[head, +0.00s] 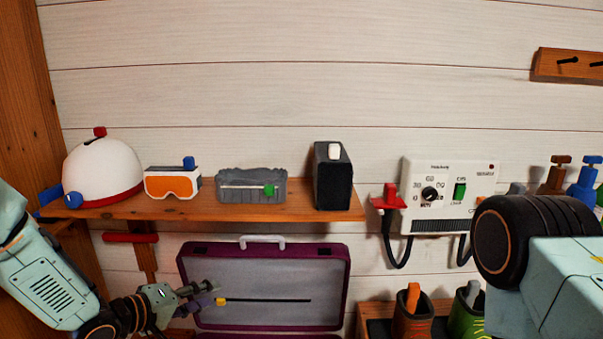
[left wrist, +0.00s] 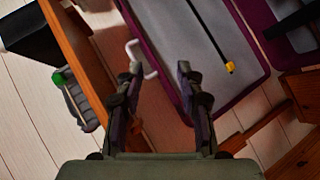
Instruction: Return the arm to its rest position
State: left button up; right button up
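My left gripper (head: 205,293) is in front of the open purple suitcase (head: 342,285), at the left side of its raised lid. In the left wrist view the two fingers of the left gripper (left wrist: 159,72) are apart with nothing between them. The suitcase (left wrist: 262,65) and its white handle (left wrist: 141,58) show beyond the fingers. My right arm (head: 560,280) shows at the right edge of the head view. Its gripper is not in view.
A wooden shelf (head: 320,209) above the suitcase bears a white helmet (head: 108,172), orange goggles (head: 172,184), a grey item (head: 235,187) and a black box (head: 334,180). A white control box (head: 460,180) hangs on the wall. Boots (head: 412,318) stand below it.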

pick_arm(q)
jog(key=s+f+m+g+y+b, duration=0.5)
jog(key=s+f+b, duration=0.1)
jog(key=s+f, duration=1.35)
jog(key=s+a+f+g+y+b, duration=0.1)
jog(key=s+f+g+b, duration=0.1)
jog(key=s+f+b, duration=0.2)
jog(key=s+f+m+g+y+b, duration=0.1)
jog(key=s+f+b, duration=0.4)
jog(key=s+f, duration=0.6)
jog(key=s+g+y, duration=0.1)
jog(key=s+g, duration=0.1)
jog(key=s, duration=0.4)
jog(key=shift+s+a+m+g, duration=0.15)
jog(key=shift+a+m+g, duration=0.15)
jog(key=shift+a, duration=0.1)
